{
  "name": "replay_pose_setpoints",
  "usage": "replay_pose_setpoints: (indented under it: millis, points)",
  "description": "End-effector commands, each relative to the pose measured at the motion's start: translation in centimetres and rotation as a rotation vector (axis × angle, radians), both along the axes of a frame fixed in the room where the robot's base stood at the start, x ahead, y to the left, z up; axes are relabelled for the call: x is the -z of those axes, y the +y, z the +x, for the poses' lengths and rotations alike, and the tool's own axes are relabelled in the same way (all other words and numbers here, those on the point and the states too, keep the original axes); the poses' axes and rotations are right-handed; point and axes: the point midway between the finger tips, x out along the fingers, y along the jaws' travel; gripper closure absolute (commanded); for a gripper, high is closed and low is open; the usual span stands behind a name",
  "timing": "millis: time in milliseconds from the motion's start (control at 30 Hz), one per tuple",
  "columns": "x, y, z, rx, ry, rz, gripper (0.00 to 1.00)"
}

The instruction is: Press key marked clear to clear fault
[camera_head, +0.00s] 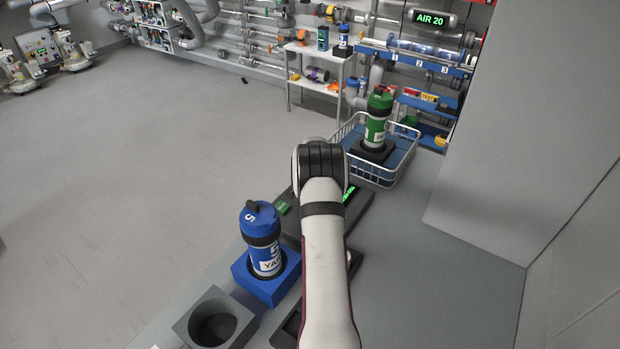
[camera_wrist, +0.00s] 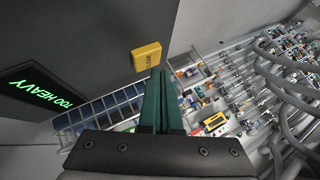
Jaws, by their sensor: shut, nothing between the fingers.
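The yellow key (camera_wrist: 146,56) shows in the wrist view, just beyond my fingertips, on a dark panel; its small lettering appears to read CLEAR. A display (camera_wrist: 42,88) at the left of the same panel reads TOO HEAVY in green. My gripper (camera_wrist: 160,71) is shut with its green fingers together and empty. Its tips lie by the key's lower right edge; I cannot tell whether they touch it. In the head view my arm covers the gripper and the yellow key, and part of the dark console (camera_head: 366,197) shows beside it.
A blue canister (camera_head: 261,227) stands in a blue holder left of my arm, with an empty grey holder (camera_head: 214,325) in front. A wire basket (camera_head: 408,160) holds a green canister (camera_head: 378,118) behind. A grey wall rises at the right; bare bench (camera_head: 430,290) lies right of my arm.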

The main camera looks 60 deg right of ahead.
Motion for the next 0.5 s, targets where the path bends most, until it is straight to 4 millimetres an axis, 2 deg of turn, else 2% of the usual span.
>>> replay_pose_setpoints:
  millis: [500]
  points:
    - [0.63, 0.01, 0.04, 0.001, -0.001, 0.000, 1.00]
